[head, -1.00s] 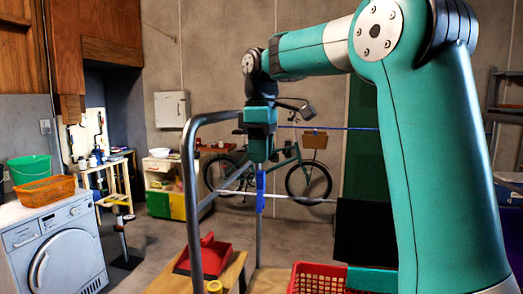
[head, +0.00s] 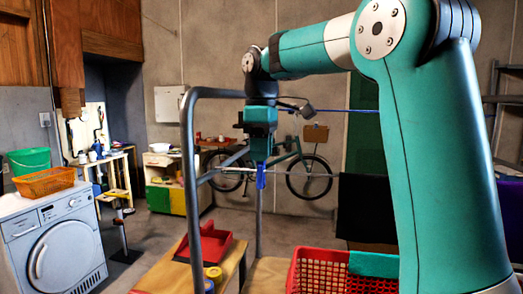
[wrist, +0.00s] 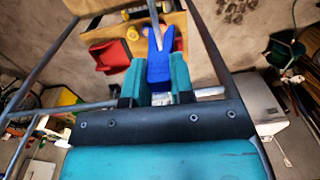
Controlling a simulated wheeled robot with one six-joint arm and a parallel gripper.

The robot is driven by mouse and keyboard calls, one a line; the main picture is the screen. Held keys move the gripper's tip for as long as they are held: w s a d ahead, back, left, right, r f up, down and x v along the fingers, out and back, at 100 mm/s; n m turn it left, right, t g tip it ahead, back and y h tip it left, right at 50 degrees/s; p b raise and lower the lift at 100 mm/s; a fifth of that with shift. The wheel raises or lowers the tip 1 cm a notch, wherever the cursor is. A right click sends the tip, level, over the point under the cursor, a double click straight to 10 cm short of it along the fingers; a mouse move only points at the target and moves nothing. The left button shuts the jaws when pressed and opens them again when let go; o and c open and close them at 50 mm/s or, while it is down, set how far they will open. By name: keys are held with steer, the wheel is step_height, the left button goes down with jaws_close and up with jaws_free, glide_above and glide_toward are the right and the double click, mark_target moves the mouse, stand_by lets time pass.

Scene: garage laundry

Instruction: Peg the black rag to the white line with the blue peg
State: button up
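My gripper (wrist: 158,82) is shut on the blue peg (wrist: 158,52), which hangs from between the two teal fingers. The peg also shows in the head view (head: 261,177), pointing down. The white line (head: 315,174) runs across the rack at about the peg's height and appears to cross by it in the head view. I cannot tell whether they touch. A black cloth, seemingly the black rag (head: 366,208), hangs at the line's right end, right of my gripper. Its right part is hidden by my arm.
The grey rack frame (head: 187,180) stands left of my gripper. A blue line (head: 350,110) runs higher up. Below are a red basket (head: 312,272) with teal cloth (head: 374,264) and a red dustpan (head: 207,243). A washing machine (head: 55,240) stands left.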

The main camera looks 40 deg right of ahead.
steer(key=shift+r+p, duration=2.75)
steer(key=shift+r, duration=0.05)
jaws_close()
